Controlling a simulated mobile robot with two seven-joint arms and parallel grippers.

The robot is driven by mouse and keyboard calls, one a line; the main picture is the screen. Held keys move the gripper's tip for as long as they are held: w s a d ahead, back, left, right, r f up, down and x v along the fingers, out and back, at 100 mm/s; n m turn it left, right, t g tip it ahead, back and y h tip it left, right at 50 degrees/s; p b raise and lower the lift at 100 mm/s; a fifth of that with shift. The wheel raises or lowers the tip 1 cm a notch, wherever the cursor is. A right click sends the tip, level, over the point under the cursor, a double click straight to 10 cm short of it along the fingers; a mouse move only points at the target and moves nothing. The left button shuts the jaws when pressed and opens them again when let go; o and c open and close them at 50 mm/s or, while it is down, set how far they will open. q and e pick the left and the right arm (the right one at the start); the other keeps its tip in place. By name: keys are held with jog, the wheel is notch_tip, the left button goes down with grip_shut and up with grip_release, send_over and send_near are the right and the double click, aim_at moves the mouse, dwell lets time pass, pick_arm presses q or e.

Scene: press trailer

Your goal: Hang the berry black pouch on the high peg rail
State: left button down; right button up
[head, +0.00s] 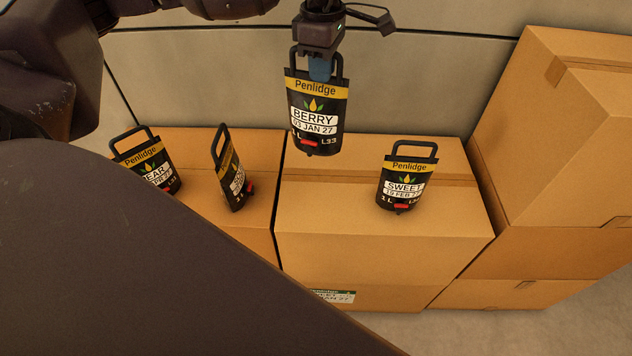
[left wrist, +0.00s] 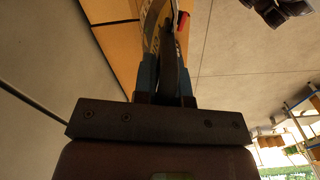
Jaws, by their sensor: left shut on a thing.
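The berry black pouch (head: 316,118) hangs upright from my left gripper (head: 320,68) in the head view, above the back of the middle box. It has a yellow Penlidge band, a white BERRY label, a red spout and a black loop handle. The gripper's blue fingers are shut on the pouch at its handle end. In the left wrist view the blue fingers (left wrist: 167,80) close around the dark pouch (left wrist: 173,40), seen nearly edge-on. My right gripper cannot be made out. I cannot identify the high peg rail in either view.
A SWEET pouch (head: 406,184) stands on the middle carton (head: 330,240). Two similar pouches, a tilted one (head: 230,180) and a partly covered one (head: 150,165), stand on the left carton (head: 262,150). Taller cartons (head: 560,130) rise at right. Shelving (left wrist: 300,125) shows far off.

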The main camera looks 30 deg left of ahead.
aim_at(322, 146)
pick_arm(q)
jog(key=n, duration=0.4)
jog(key=shift+d+r, duration=0.15)
notch_tip(322, 146, down, 20)
jog(key=shift+r, duration=0.15)
dwell(0.9)
